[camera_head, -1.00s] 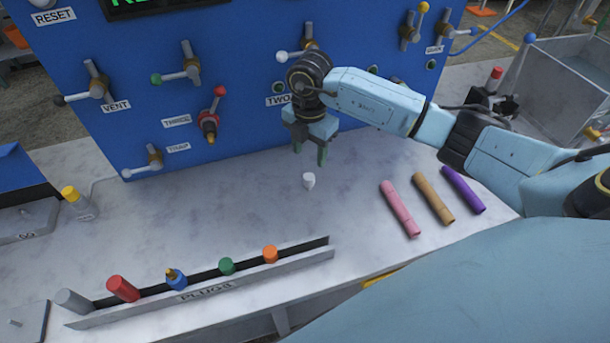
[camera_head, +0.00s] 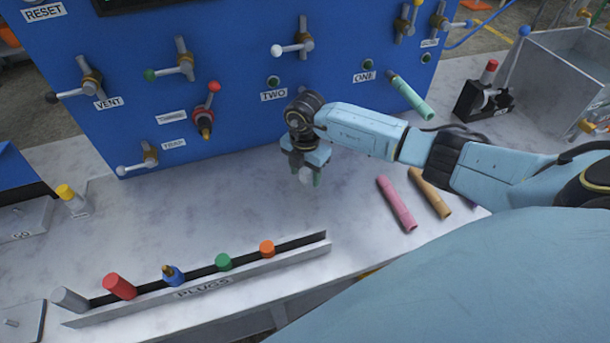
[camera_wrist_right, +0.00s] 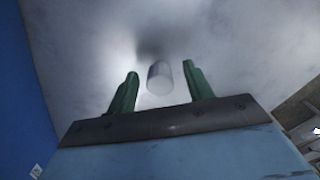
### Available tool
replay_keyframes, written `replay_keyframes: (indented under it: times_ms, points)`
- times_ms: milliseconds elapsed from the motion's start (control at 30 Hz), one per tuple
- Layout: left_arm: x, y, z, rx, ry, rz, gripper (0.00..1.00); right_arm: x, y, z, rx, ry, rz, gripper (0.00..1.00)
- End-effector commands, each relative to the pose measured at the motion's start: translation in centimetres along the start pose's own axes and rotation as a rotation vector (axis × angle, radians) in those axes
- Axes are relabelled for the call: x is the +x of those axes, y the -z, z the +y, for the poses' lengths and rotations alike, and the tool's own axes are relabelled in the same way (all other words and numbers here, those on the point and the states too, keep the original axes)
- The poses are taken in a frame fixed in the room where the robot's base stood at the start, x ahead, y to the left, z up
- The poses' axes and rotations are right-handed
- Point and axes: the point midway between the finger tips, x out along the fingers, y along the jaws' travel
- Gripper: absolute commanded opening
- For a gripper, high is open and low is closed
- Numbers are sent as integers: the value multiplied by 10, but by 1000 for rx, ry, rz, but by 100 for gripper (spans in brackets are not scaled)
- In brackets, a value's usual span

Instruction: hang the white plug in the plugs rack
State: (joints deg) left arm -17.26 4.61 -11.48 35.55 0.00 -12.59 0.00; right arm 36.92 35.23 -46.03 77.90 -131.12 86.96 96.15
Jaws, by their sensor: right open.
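The white plug (camera_head: 305,174) stands on the pale worktop in front of the blue panel. My right gripper (camera_head: 306,178) is over it, pointing down and open, with the plug between or just beyond its fingers. In the right wrist view the white plug (camera_wrist_right: 160,78) shows between the two green fingertips (camera_wrist_right: 160,92), with a gap on each side. The plugs rack (camera_head: 200,292) is a long grey slotted rail at the front left, labelled PLUGS. My left gripper is not in view.
Pink (camera_head: 397,204) and tan tubes lie right of the gripper. The blue panel (camera_head: 230,90) with valve handles rises behind. The worktop between plug and rack is clear.

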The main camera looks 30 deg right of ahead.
Motion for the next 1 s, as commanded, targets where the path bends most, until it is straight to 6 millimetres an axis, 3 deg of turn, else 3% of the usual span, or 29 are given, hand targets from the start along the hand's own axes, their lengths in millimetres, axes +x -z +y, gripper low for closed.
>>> replay_keyframes:
  times_ms: [67,400,667,767,1000]
  points:
    - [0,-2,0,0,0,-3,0,0,0,0,0,0,0,48]
    - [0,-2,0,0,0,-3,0,-1,0,0,0,0,0,4]
    - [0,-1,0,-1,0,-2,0,-4,0,0,0,-2,0,4]
    - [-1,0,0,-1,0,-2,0,-16,-1,1,0,-4,-1,4]
    - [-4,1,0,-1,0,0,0,-64,-1,1,0,-6,-2,4]
